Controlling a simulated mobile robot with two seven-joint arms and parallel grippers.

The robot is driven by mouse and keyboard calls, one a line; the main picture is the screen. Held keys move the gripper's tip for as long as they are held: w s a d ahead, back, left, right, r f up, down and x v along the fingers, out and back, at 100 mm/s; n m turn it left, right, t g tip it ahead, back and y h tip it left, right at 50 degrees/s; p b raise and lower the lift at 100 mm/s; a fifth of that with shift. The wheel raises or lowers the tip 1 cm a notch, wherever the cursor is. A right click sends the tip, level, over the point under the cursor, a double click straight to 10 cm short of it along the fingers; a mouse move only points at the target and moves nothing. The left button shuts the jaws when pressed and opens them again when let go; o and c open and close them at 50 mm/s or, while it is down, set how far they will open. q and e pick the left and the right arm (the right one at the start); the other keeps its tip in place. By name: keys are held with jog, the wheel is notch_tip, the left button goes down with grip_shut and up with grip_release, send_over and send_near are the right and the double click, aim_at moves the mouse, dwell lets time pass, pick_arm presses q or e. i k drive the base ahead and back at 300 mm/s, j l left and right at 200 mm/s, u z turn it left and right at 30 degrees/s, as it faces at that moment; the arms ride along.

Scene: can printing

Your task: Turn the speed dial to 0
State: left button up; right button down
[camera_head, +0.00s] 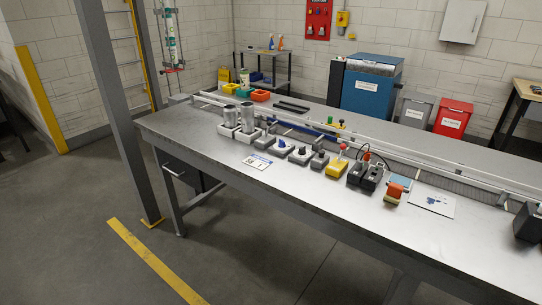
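A row of small control boxes stands along the long metal workbench (330,208). I cannot tell which of these is the speed dial, and the knob settings and labels are too small to read. Neither of my grippers is in view, and no arm shows near the boxes.
Two metal cans, left (230,116) and right (247,117), stand in white holders. A grey post (117,100) rises at left. The bench's front strip is mostly clear.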

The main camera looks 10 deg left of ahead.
aim_at(301, 151)
jog(key=i+j, duration=0.2)
jog(key=j, duration=0.2)
jog(key=i+j, duration=0.25)
jog(key=j, duration=0.15)
jog(key=i+j, duration=0.2)
jog(key=j, duration=0.2)
jog(key=i+j+u, duration=0.1)
jog(key=i+j, duration=0.15)
jog(key=j, duration=0.15)
